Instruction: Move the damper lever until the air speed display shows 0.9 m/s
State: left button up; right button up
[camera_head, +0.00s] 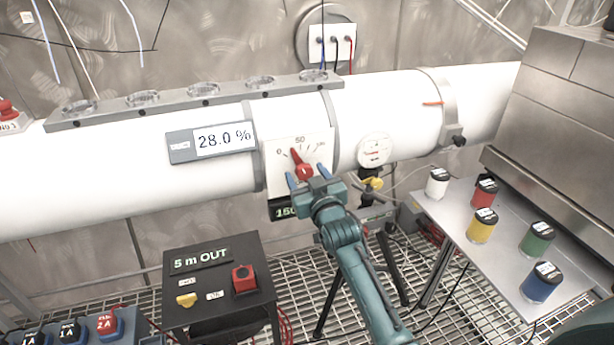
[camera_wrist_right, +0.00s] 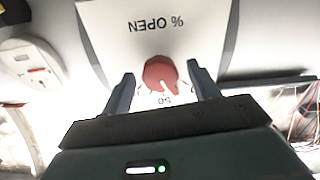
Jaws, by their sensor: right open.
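The damper lever is a red knob with a pointer (camera_head: 302,165) on a white dial plate (camera_head: 318,143) marked 0, 50 and 100, fixed to the white duct. Its pointer leans up and left, a little short of 50. The wrist view shows the knob (camera_wrist_right: 160,73) and "% OPEN" upside down. My right gripper (camera_head: 306,177) is open, its two blue fingers on either side of the knob; contact is unclear. A dark display with green digits (camera_head: 286,212) under the plate is partly hidden by the gripper; it seems to start with 150. No m/s reading shows. My left gripper is not in view.
A display reading 28.0 % (camera_head: 224,139) is on the duct left of the dial. A round gauge (camera_head: 374,150) is to the right. A black box (camera_head: 215,275) reads "5 m OUT". Several coloured jars stand on a metal shelf (camera_head: 452,218) at right.

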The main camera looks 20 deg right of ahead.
jog(key=shift+c, duration=0.4)
jog(key=c, duration=0.9)
jog(key=shift+r+m+p, duration=0.15)
jog(key=shift+m+p, duration=0.25)
jog(key=shift+p, duration=0.1)
jog(key=shift+m, duration=0.4)
jog(key=o, duration=1)
jog(key=s, duration=1.3)
jog(key=shift+s+d+b, duration=0.1)
jog(key=shift+d+b, duration=0.1)
jog(key=shift+b, duration=0.1)
jog(key=shift+f, duration=0.3)
